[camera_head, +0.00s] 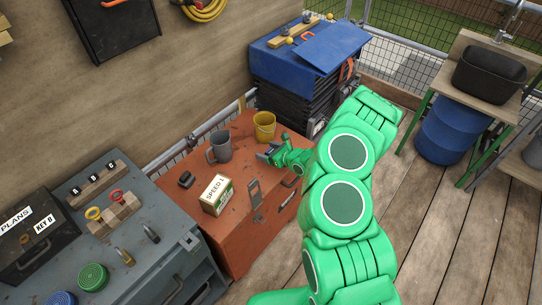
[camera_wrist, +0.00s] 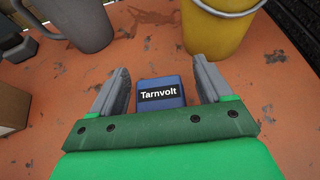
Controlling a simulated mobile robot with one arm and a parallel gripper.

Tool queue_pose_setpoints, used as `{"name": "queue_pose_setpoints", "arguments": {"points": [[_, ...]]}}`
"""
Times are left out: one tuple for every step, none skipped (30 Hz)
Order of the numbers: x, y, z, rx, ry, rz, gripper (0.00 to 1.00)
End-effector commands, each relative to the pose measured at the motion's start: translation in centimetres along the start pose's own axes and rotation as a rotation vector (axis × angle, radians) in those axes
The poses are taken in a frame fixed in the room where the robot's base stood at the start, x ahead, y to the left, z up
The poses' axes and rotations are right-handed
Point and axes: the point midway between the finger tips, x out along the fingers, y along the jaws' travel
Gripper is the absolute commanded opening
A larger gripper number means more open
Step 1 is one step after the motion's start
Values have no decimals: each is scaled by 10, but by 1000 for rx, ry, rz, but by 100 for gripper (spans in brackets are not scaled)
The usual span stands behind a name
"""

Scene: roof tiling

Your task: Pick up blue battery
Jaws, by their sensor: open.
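The blue battery, labelled "Tarnvolt" (camera_wrist: 160,86), sits on the orange cabinet top in the wrist view. It lies between the two grey fingers of my gripper (camera_wrist: 160,90), with a visible gap on each side. My gripper is open and its fingers do not touch the battery. The battery's near part is hidden behind the gripper's green body. In the head view my gripper (camera_head: 266,155) is low over the orange cabinet, and the battery cannot be made out there.
A grey mug (camera_head: 220,148) and a yellow bucket (camera_head: 264,127) stand close by on the orange cabinet (camera_head: 237,238). A "SPEED" box (camera_head: 216,195), a small dark object (camera_head: 186,180) and a grey metal plate (camera_head: 255,195) are nearer the front. A blue-grey bench (camera_head: 155,262) adjoins at left.

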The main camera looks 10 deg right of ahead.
Motion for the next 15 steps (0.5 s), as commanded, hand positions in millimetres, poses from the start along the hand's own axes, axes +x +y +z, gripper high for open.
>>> {"name": "queue_pose_setpoints", "arguments": {"points": [[0, 0, 0, 0, 0, 0, 79], [0, 0, 0, 0, 0, 0, 79], [0, 0, 0, 0, 0, 0, 76], [0, 0, 0, 0, 0, 0, 71], [0, 0, 0, 0, 0, 0, 66], [0, 0, 0, 0, 0, 0, 60], [0, 0, 0, 0, 0, 0, 56], [0, 0, 0, 0, 0, 0, 51], [0, 0, 0, 0, 0, 0, 45], [0, 0, 0, 0, 0, 0, 40], [0, 0, 0, 0, 0, 0, 36], [0, 0, 0, 0, 0, 0, 30], [0, 0, 0, 0, 0, 0, 25], [0, 0, 0, 0, 0, 0, 20], [0, 0, 0, 0, 1, 0, 15]]}}
